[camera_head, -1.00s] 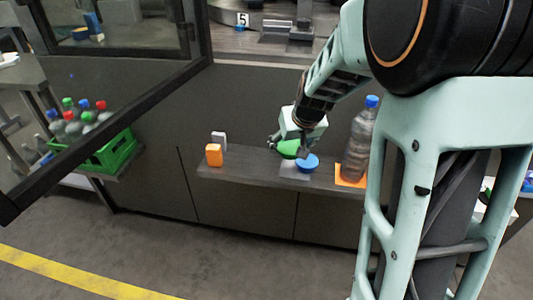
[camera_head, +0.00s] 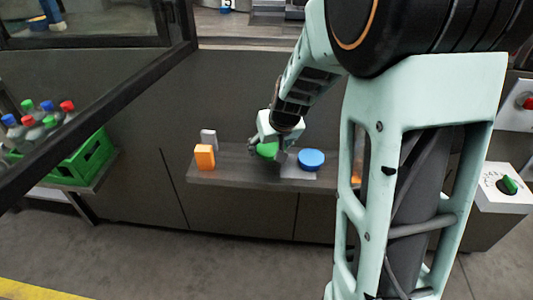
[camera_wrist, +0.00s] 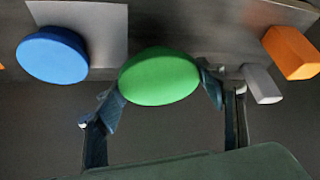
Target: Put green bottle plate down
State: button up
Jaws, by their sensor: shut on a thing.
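The green bottle plate (camera_wrist: 160,76) is a round green disc held between the two fingers of my gripper (camera_wrist: 165,95) in the wrist view. In the head view the green plate (camera_head: 267,150) shows below my gripper (camera_head: 268,143), over the grey shelf (camera_head: 235,177). The gripper is shut on it. I cannot tell whether the plate touches the shelf. A blue disc (camera_head: 311,159) sits on a light square to its right; the blue disc (camera_wrist: 52,55) is on the left in the wrist view.
An orange block (camera_head: 204,157) and a grey-white block (camera_head: 209,139) stand on the shelf's left part. A green crate (camera_head: 82,162) of bottles stands at far left. A dark frame bar (camera_head: 110,85) crosses the upper left. A box with a green knob (camera_head: 506,186) is at right.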

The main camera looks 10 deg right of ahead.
aim_at(271, 151)
jog(key=shift+f+b, duration=0.9)
jog(key=shift+f, duration=0.6)
jog(key=shift+f, duration=0.15)
jog(key=o, duration=1.3)
jog(key=p+v, duration=0.5)
jog(key=v, duration=0.7)
